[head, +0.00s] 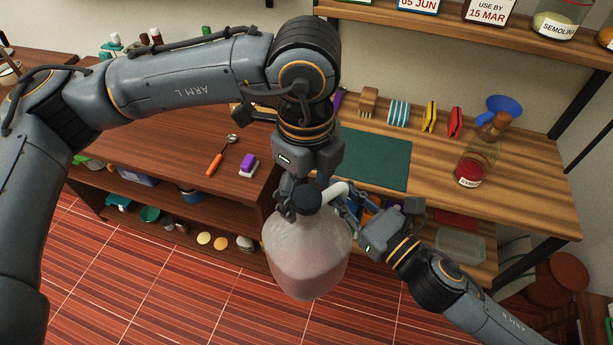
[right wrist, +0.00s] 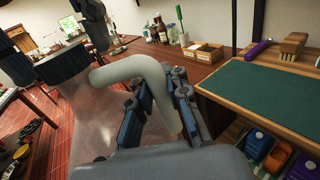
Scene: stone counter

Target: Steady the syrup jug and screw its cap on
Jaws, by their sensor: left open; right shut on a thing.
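The syrup jug (head: 305,255) is a large translucent jug with pinkish contents, held roughly upright in front of the counter. Its black cap (head: 307,198) is at the neck; the cap also shows in the right wrist view (right wrist: 62,66). I cannot tell how firmly it is seated. My left gripper (head: 294,197) is open, pointing down from above, with its fingers around the cap's sides. My right gripper (head: 349,199) is shut on the jug's pale handle (right wrist: 145,72), which passes between its fingers (right wrist: 162,110) in the right wrist view.
A green mat (head: 375,160) lies on the counter behind the jug. A labelled red-filled bottle (head: 477,160) and a blue funnel (head: 505,105) stand at right. An orange-handled spoon (head: 216,162) and a purple-and-white block (head: 249,165) lie on the left counter. Tiled floor shows below the jug.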

